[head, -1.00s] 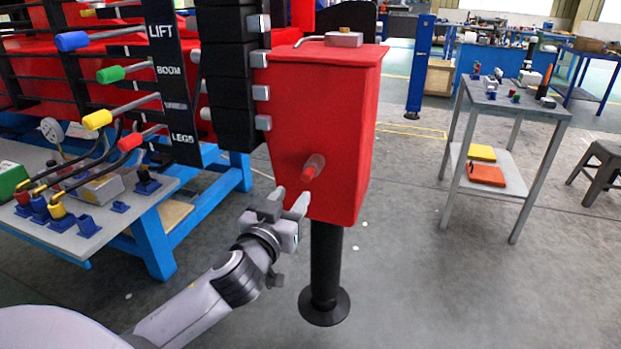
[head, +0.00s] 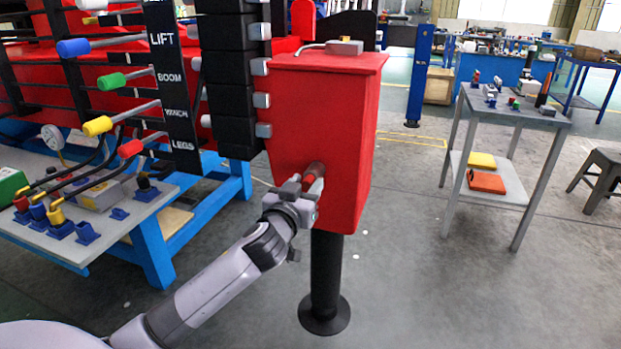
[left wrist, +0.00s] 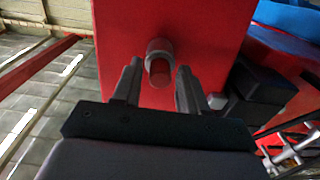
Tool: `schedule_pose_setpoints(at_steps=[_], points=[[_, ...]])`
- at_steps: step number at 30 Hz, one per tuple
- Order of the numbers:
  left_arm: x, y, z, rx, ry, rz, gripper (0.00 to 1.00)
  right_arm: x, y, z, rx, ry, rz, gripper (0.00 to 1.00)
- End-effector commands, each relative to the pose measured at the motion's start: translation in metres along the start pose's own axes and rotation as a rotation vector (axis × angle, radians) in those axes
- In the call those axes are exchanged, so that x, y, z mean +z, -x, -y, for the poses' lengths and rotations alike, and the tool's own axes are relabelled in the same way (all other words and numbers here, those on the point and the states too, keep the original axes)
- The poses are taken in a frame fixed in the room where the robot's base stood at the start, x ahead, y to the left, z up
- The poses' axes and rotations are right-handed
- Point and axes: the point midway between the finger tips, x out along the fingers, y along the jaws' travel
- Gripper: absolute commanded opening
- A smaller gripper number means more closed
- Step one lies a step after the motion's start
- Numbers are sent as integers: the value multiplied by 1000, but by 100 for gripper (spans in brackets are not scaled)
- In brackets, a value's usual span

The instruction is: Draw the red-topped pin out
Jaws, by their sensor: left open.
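The red-topped pin (head: 310,180) sticks out of the lower front face of the red box (head: 335,110). In the left wrist view the pin's red end (left wrist: 160,72) shows inside a grey collar (left wrist: 158,50) on the red box. My left gripper (head: 303,182) is at the pin, its fingers spread. In the left wrist view my open left gripper (left wrist: 157,85) has one finger on each side of the red end, with gaps on both sides. My right gripper is not in view.
A black leg with a round foot (head: 324,314) carries the red box. A lever panel (head: 172,80) with coloured knobs and a blue bench (head: 150,245) are at the left. A grey side table (head: 520,108) stands at the right. Floor between is clear.

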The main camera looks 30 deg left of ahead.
Motion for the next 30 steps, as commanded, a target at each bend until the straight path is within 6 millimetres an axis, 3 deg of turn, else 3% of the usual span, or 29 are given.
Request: schedule_pose_setpoints(at_steps=[2,6,17,30], points=[[0,0,0,0,0,0,43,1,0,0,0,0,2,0],[0,0,0,0,0,0,0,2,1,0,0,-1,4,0],[0,3,0,1,0,-1,0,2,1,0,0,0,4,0],[-1,24,0,0,1,-1,0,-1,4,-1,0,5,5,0]])
